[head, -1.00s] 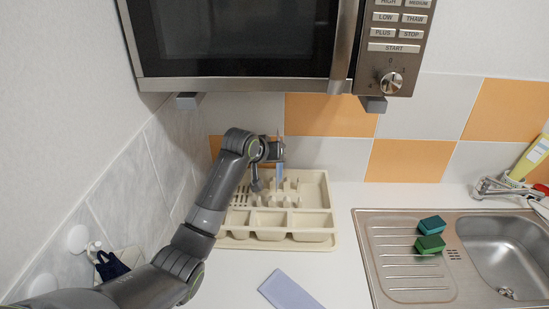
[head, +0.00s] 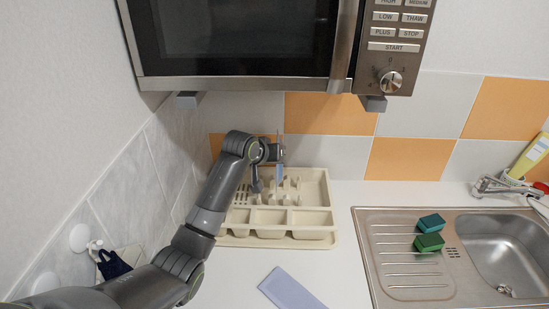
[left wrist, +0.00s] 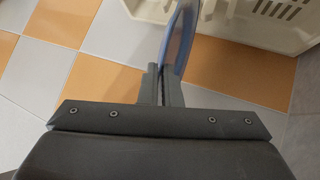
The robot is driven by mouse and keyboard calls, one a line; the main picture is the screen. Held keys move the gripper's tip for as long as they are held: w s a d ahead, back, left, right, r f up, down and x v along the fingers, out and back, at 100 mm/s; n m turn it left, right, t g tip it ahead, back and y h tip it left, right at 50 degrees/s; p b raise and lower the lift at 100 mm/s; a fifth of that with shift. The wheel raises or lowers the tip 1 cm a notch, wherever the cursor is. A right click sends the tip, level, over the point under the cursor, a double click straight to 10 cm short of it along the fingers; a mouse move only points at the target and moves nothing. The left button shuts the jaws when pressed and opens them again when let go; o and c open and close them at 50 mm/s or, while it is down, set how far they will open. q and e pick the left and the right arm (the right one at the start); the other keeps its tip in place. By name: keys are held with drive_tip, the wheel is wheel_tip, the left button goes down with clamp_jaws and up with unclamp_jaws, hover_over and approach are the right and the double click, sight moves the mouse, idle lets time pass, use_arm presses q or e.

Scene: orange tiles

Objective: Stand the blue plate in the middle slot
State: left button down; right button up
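The blue plate (head: 279,172) is seen nearly edge-on above the back part of the beige dish rack (head: 327,190). My left gripper (head: 274,151) is shut on it. In the left wrist view the plate (left wrist: 179,40) stands upright between the fingers (left wrist: 163,84), and a corner of the rack (left wrist: 240,28) shows behind it. The rack has upright prongs at the back and open compartments in front. I cannot tell whether the plate's lower edge is inside a slot or above it. My right gripper is not in view.
A microwave (head: 240,40) hangs above the rack. A blue-grey cloth or flat piece (head: 291,288) lies on the white counter in front. A sink (head: 500,250) with two green sponges (head: 430,233) is at the right. A tiled wall stands close behind and left.

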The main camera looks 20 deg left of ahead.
use_arm(q)
wheel_tip(320, 180, down, 6)
drive_tip(key=b, duration=0.2)
idle(2.0)
drive_tip(key=c, duration=1.6)
unclamp_jaws()
drive_tip(key=shift+o, duration=0.2)
drive_tip(key=shift+s+f, duration=0.1)
